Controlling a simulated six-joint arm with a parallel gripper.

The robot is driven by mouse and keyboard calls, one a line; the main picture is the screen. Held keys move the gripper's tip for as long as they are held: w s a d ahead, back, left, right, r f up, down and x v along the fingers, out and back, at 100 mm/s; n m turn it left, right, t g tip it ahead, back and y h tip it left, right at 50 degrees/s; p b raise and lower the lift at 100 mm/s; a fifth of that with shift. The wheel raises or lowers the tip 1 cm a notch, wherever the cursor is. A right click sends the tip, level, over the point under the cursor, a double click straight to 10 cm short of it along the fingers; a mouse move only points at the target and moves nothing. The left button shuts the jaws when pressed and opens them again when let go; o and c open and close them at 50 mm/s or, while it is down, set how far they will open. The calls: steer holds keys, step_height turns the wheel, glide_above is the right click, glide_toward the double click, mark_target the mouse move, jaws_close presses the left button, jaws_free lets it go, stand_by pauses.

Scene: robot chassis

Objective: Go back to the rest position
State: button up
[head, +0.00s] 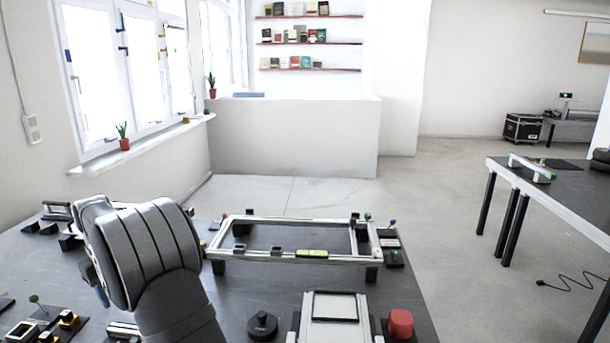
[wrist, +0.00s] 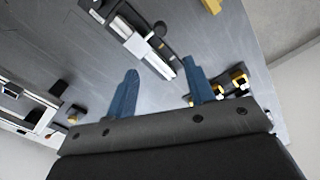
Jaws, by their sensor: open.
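My gripper (wrist: 160,66) shows in the wrist view as two blue fingers spread apart with nothing between them. It hangs above the dark table (wrist: 105,45); a silver and black fixture (wrist: 140,42) lies past the fingertips. In the head view my arm bends over the left part of the table, and only a small blue piece of the gripper (head: 102,294) shows beside the arm. The rest of the gripper is hidden behind the arm there.
A silver chassis frame (head: 225,236) stands on black blocks at the table's middle right. A red button (head: 400,323) and a black round knob (head: 262,325) are near the front. Small fixtures (head: 68,320) stand at the left. The space above the frame is clear.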

step_height(320, 180, down, 17)
steer(key=shift+f, duration=0.1)
steer(key=a+r, duration=0.1)
steer(key=a, duration=0.9)
step_height(320, 180, up, 17)
steer(key=w+d+f+m, duration=0.1)
steer(key=w+d+f, duration=0.3)
steer(key=d+f, duration=0.1)
steer(key=shift+f+m, duration=0.4)
steer(key=shift+f, duration=0.05)
steer(key=shift+w+d, duration=0.1)
stand_by(0.9)
